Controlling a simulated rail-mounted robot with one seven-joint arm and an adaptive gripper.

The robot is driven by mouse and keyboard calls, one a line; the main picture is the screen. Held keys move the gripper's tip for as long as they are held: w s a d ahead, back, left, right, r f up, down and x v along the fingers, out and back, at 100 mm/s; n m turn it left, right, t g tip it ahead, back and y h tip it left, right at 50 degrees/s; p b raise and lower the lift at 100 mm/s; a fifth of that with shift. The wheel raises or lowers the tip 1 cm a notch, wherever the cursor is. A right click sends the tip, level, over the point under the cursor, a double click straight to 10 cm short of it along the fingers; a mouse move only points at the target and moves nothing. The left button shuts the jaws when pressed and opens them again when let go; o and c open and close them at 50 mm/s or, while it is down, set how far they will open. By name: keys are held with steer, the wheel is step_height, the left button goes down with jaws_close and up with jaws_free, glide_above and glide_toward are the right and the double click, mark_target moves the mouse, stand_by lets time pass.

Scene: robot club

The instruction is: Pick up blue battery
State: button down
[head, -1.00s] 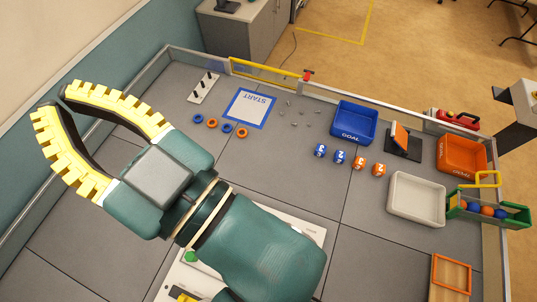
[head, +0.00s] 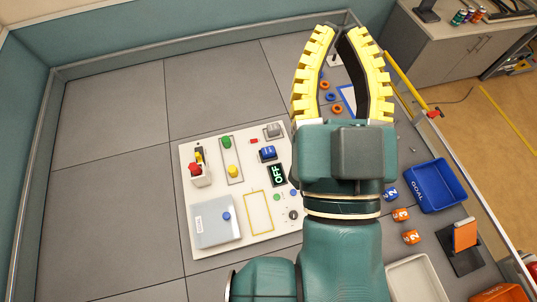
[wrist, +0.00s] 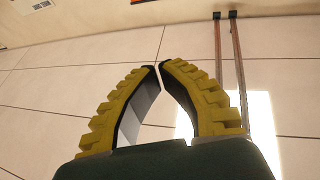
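In the wrist view my gripper (wrist: 159,66) shows an empty gap, pointing at a tiled ceiling. My arm hides the panel's right edge.
The panel also holds a grey block (head: 273,130), a green knob (head: 227,142), a red part (head: 195,169) and a grey box (head: 214,221). Blue bin (head: 436,186), numbered cubes and a grey tray (head: 417,280) lie right. The table's left side is clear.

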steer(key=shift+s, duration=0.1)
stand_by(0.3)
jaws_free()
stand_by(0.4)
